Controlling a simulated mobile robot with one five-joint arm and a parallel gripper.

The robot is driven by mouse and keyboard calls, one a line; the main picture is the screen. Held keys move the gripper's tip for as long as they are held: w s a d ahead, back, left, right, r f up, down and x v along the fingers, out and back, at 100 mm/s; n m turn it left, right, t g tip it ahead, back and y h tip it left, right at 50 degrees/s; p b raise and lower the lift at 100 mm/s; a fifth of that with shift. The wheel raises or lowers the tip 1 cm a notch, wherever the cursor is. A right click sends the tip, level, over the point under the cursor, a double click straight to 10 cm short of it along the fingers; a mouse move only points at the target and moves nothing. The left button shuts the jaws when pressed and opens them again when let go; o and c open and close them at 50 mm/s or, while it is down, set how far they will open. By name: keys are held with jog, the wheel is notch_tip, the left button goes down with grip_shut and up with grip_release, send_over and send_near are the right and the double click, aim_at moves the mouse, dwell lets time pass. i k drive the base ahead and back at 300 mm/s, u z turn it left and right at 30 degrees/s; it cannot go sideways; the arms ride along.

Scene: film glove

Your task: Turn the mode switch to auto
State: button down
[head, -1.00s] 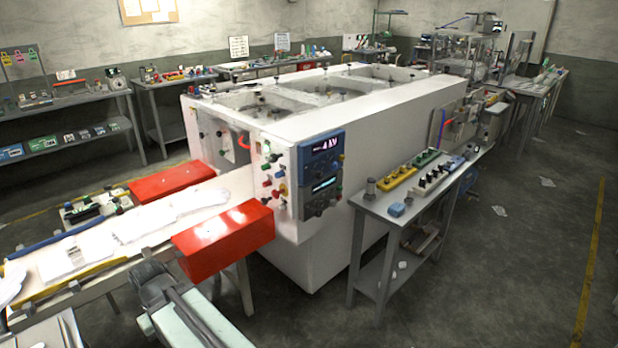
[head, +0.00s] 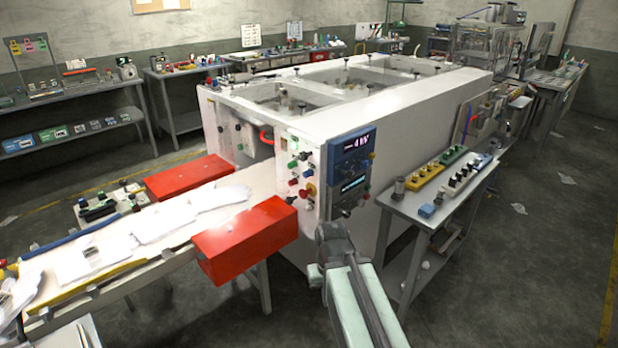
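A large white machine (head: 420,112) fills the middle of the head view. On its near end is a blue control panel (head: 358,139) with a lit "4 kV" display and a second display (head: 353,184) below it. Small dark knobs (head: 346,211) sit under the lower display. Left of it is a group of coloured buttons and knobs, with a red one (head: 309,190) on yellow. Which control is the mode switch is too small to tell. My gripper (head: 331,233) is in front of and just below the panel, seemingly apart from it. Its fingers are not clear enough to show open or shut.
Two red boxes (head: 245,238) flank a conveyor (head: 125,222) carrying white gloves, left of the panel. A grey side table (head: 417,218) with blocks of knobs stands close at the right. Open floor (head: 520,260) lies farther right.

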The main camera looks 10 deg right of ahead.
aim_at(303, 156)
jog(key=u, duration=2.5)
jog(key=k, duration=0.65)
jog(key=z, duration=0.75)
jog(key=i, duration=1)
jog(key=z, duration=0.05)
